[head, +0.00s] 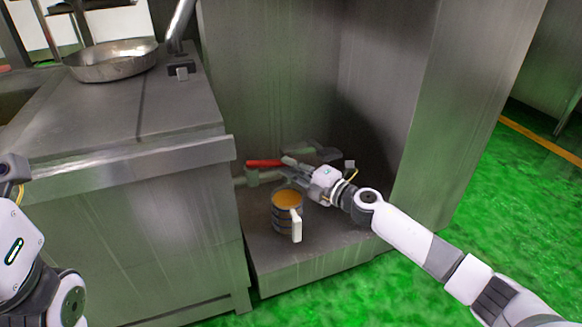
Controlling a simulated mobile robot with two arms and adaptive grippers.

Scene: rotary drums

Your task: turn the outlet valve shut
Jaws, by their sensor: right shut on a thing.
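The outlet valve's red lever (264,163) sticks out to the left above a short greenish pipe (252,177), low in the metal recess. My right gripper (290,168) reaches in from the right and is shut at the lever's right end. Its fingers hide the grip and most of the valve body, so the exact contact is hard to see. My left arm shows at the left edge, but its fingers are outside the picture.
A banded mug (283,222) with orange-brown contents and a pale handle stands on the recess floor (330,245), just below my right gripper. A metal counter (150,110) with a pan (115,62) stands left. A steel side wall (450,110) bounds the recess on the right.

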